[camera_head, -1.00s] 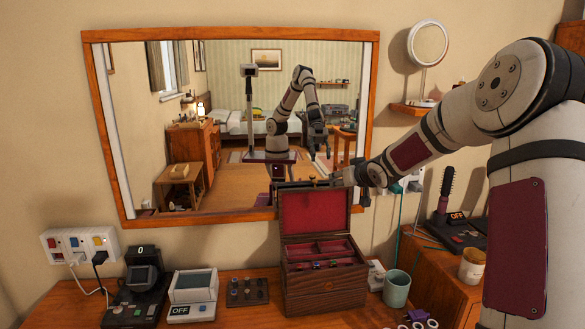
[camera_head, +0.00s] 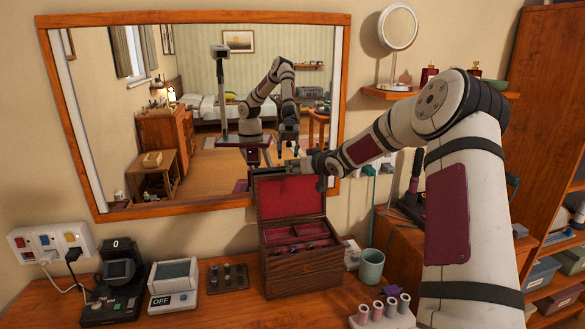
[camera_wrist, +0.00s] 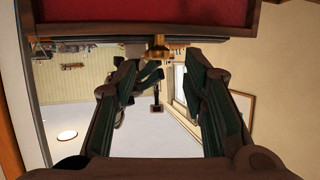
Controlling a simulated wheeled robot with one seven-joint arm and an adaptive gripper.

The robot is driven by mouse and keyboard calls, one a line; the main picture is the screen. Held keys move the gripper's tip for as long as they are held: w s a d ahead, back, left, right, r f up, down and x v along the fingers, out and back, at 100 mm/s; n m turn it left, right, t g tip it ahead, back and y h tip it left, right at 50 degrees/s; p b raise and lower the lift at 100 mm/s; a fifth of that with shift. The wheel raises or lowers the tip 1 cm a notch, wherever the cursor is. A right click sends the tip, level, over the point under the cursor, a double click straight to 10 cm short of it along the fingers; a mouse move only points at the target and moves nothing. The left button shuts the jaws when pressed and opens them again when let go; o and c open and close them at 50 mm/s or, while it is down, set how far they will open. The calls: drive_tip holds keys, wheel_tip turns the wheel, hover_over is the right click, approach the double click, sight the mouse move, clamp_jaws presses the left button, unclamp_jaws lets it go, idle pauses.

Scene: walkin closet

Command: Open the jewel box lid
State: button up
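The jewel box (camera_head: 302,270) is dark wood and stands on the dresser below the mirror. Its lid (camera_head: 291,198) stands raised at the back, with its red lining facing the front and the red compartments uncovered. My gripper (camera_head: 302,165) is at the lid's upper edge, and its fingertips are partly unclear there. In the wrist view my gripper's fingers (camera_wrist: 158,72) are spread apart with nothing held between them. The lid's red lining (camera_wrist: 150,12) and a brass clasp (camera_wrist: 158,48) on its edge show just beyond the fingertips; I cannot tell whether they touch.
The mirror (camera_head: 200,214) hangs close behind the lid. A green cup (camera_head: 371,268) and a holder with several rolls (camera_head: 383,318) are right of the box. A dark tray (camera_head: 228,278) and grey devices (camera_head: 173,282) stand left. A wall shelf (camera_head: 400,96) is upper right.

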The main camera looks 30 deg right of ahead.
drive_tip(key=x, duration=0.3)
drive_tip(key=shift+w, duration=0.15)
clamp_jaws()
